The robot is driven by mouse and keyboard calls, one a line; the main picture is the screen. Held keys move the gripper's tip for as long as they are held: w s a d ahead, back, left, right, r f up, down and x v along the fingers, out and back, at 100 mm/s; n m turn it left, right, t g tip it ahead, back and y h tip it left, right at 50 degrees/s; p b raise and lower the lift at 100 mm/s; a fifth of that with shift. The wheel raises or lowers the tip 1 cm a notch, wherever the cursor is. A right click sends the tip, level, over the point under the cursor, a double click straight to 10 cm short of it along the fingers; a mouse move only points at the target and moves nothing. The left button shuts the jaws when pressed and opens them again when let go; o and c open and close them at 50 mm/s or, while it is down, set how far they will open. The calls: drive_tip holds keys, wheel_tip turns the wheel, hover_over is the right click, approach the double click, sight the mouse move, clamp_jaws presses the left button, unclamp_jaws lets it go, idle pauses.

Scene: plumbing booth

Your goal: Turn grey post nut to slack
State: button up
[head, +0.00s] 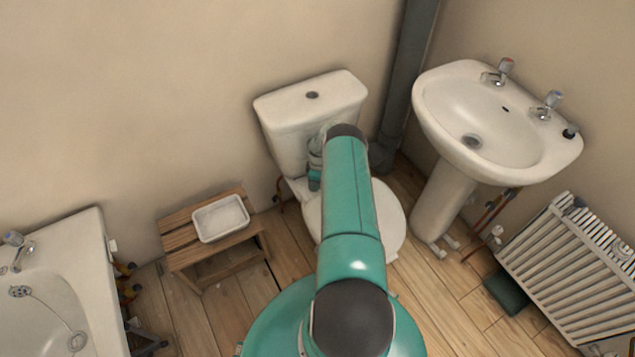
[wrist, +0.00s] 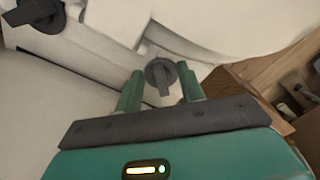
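In the wrist view a dark grey nut with a winged grip (wrist: 159,77) sits under a white surface, which looks like the toilet's underside. My gripper (wrist: 160,72) is open, with one green finger on each side of this nut. The fingers look apart from it, though the depth of the tips is hard to judge. A second, similar grey nut (wrist: 34,12) shows at the top left of the wrist view. In the head view my gripper (head: 315,177) is low beside the toilet (head: 312,107), mostly hidden by my arm. The nuts are hidden there.
A wooden stool (head: 182,229) with a white tray (head: 221,218) stands left of the toilet. A dark pipe (head: 408,75) rises behind it on the right. The basin (head: 500,120) and radiator (head: 575,265) are right, the bathtub (head: 75,265) left.

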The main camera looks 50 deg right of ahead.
wheel_tip(320, 180, up, 14)
drive_tip(key=shift+f, duration=0.25)
drive_tip(key=shift+s+d, duration=0.1)
drive_tip(key=shift+s, duration=0.05)
idle(0.6)
